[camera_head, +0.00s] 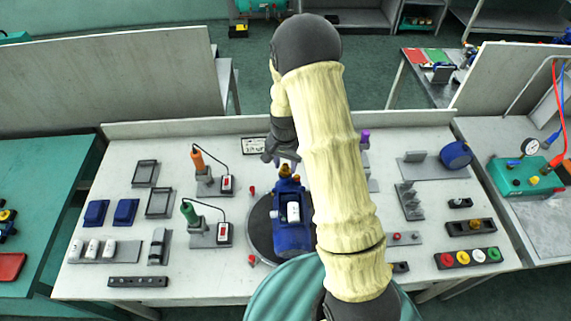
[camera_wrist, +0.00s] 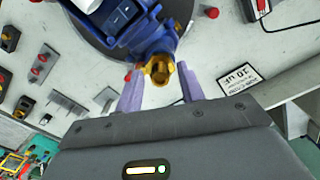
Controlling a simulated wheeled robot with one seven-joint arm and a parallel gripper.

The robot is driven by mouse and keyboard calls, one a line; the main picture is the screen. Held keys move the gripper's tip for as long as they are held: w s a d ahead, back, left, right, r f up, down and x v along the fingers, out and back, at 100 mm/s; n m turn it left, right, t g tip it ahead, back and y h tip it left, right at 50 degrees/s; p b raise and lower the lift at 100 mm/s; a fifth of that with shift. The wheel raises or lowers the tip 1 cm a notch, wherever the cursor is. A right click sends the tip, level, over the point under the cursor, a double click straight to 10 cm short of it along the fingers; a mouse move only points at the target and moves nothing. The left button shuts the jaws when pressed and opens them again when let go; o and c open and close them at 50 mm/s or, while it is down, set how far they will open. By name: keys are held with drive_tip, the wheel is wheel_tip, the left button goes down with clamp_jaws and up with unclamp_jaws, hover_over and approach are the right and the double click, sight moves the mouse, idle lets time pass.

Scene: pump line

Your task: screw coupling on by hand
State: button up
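The blue pump (camera_head: 292,222) stands on a dark round turntable (camera_head: 259,222) in the middle of the bench, with a white box on its side. A brass coupling (camera_wrist: 160,66) sits at the end of the pump's port in the wrist view; brass also shows at the pump's far end in the head view (camera_head: 285,171). My gripper (camera_wrist: 160,88) is open. Its two pale purple fingers stand apart on either side of the brass piece, with a gap visible on both sides. I cannot tell whether the coupling is separate from the port. My arm hides part of the bench right of the pump.
Orange (camera_head: 197,159) and green (camera_head: 188,212) tools stand in holders at left. Small red pieces surround the turntable. Blue trays (camera_head: 125,211) lie further left. A blue cylinder (camera_head: 455,155) and a row of coloured caps (camera_head: 467,258) lie at right. A label card (camera_wrist: 240,85) lies near the gripper.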

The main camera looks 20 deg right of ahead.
idle(0.5)
clamp_jaws()
idle(0.4)
drive_tip(key=shift+f+m+p, duration=0.1)
drive_tip(key=shift+m+p, duration=0.3)
drive_tip(key=shift+m, duration=1.3)
drive_tip(key=shift+s, duration=0.1)
drive_tip(key=shift+m+p, duration=0.5)
drive_tip(key=shift+m, duration=1.2)
